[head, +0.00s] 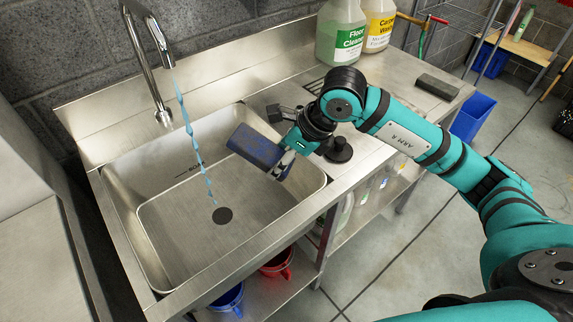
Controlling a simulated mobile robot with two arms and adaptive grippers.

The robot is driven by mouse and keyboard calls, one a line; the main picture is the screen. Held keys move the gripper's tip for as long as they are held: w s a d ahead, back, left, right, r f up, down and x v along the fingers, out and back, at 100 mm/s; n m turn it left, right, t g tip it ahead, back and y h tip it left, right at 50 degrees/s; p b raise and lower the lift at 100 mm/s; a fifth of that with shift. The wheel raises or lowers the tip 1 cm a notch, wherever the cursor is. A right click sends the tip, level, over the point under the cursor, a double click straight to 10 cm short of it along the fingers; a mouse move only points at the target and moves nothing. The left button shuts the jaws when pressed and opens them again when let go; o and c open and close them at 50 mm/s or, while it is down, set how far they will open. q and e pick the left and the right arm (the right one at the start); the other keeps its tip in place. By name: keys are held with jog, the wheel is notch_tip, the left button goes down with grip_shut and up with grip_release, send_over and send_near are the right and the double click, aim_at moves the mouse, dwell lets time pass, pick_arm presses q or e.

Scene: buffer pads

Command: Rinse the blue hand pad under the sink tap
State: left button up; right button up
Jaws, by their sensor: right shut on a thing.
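The blue hand pad (255,147) is a dark blue block with a worn, brownish face. My right gripper (283,152) is shut on its right end and holds it tilted over the right part of the sink basin (160,235). The tap (150,60) stands at the back left of the sink. A stream of water (194,140) falls from it toward the drain (222,215). The pad is to the right of the stream and apart from it in the picture. My left gripper is not in view.
Floor cleaner (340,35) and yellow-labelled (378,25) jugs stand at the back of the counter. A dark block (437,87) lies on the right counter, and a black plunger-like item (339,150) is beside my gripper. Blue (228,300) and red (277,265) buckets sit below the sink.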

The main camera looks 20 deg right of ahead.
aim_at(248, 150)
jog(key=shift+w+a, duration=0.1)
jog(key=shift+a, duration=0.2)
jog(key=shift+w+a+r+p, duration=0.1)
jog(key=shift+w+a+p, duration=0.2)
jog(key=shift+w+a, duration=0.15)
jog(key=w+a+p, duration=0.1)
jog(key=w+a, duration=0.3)
jog(key=shift+a, duration=0.25)
jog(key=shift+w+a+b, duration=0.85)
jog(key=shift+w+a, duration=1.1)
jog(key=shift+a, duration=0.1)
dwell(1.7)
jog(key=s+d+b, duration=0.1)
jog(key=s+d, duration=0.3)
jog(key=s+d+b, duration=0.1)
jog(key=s+d, duration=0.2)
jog(key=d, duration=0.1)
jog(key=shift+s+d, duration=0.3)
jog(key=shift+s, duration=0.05)
jog(key=shift+a+f, duration=0.1)
jog(key=shift+f, duration=0.1)
